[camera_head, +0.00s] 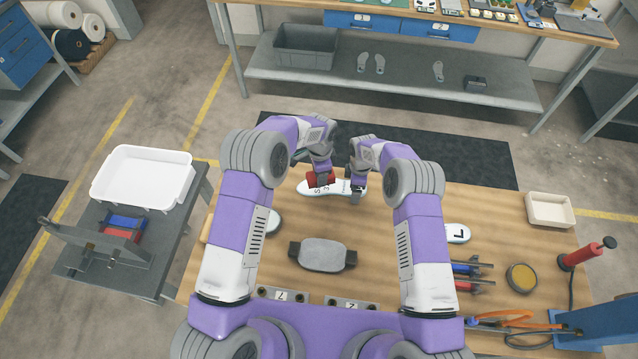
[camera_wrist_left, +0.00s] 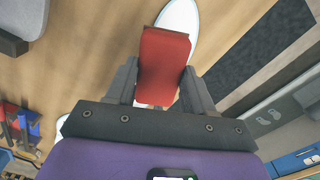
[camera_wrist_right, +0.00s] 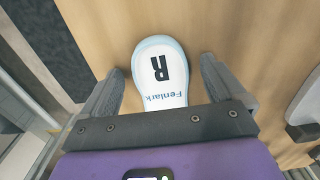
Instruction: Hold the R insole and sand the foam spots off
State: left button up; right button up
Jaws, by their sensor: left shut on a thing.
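The R insole (camera_head: 312,189) lies on the wooden table between my two hands. Its white heel with a black R (camera_wrist_right: 168,68) and a blue-grey rim shows in the right wrist view. My left gripper (camera_head: 319,176) is shut on a red sanding block (camera_wrist_left: 163,60), which sits over the insole. Whether the block touches the insole is hard to tell. My right gripper (camera_wrist_right: 160,88) is open, with its fingers apart on either side of the insole's heel. The block hides part of the insole, and I cannot make out any foam spots.
A grey pad with dark ends (camera_head: 323,255) lies nearer me. An L insole (camera_head: 458,233) is behind my right arm; another pale shape (camera_head: 273,222) is half hidden by my left. Clamps, a round yellow-brown pad (camera_head: 521,278) and a cream tray (camera_head: 550,210) stand right.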

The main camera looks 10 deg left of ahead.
jog(key=shift+r, duration=0.1)
notch_tip(320, 180, up, 12)
dwell(0.5)
